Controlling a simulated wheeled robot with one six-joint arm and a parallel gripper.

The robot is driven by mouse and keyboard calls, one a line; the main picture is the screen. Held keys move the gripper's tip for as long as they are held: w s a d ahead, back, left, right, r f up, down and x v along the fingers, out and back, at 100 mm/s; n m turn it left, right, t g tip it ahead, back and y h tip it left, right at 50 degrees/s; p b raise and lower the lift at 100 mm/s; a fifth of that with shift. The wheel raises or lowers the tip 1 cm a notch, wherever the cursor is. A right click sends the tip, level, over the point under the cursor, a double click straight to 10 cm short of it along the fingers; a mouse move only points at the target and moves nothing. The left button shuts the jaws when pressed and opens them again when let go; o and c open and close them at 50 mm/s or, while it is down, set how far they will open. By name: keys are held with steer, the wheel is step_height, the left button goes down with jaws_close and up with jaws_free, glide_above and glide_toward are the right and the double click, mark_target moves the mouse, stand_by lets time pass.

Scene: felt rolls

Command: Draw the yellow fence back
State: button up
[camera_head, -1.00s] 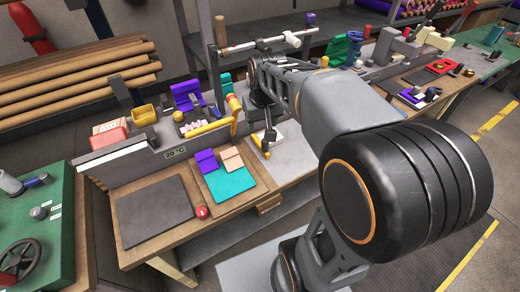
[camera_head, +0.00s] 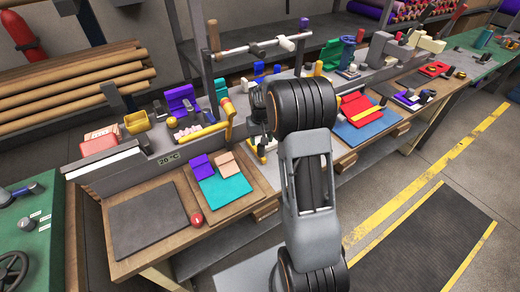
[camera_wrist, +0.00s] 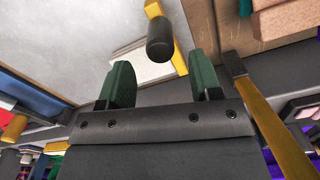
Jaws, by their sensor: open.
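A short yellow bar, which looks like the yellow fence (camera_head: 262,152), stands over a pale plate at the middle of the bench, partly behind my arm. In the wrist view the yellow fence (camera_wrist: 180,60) shows beyond a dark cylindrical knob (camera_wrist: 158,38) on its near side. My gripper (camera_wrist: 163,73) is open, its two green fingers spread with nothing between them. The knob lies just past the fingertips, roughly centred between them, apart from both. In the head view my arm hides most of the gripper.
A yellow lever (camera_wrist: 272,130) runs close to the right of my gripper in the wrist view. A red and blue felt stack (camera_head: 358,122) lies right.

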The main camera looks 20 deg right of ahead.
mark_target(261, 150)
steer(key=shift+f+p, duration=0.4)
steer(key=shift+f, duration=2.8)
steer(key=shift+c, duration=0.4)
jaws_close()
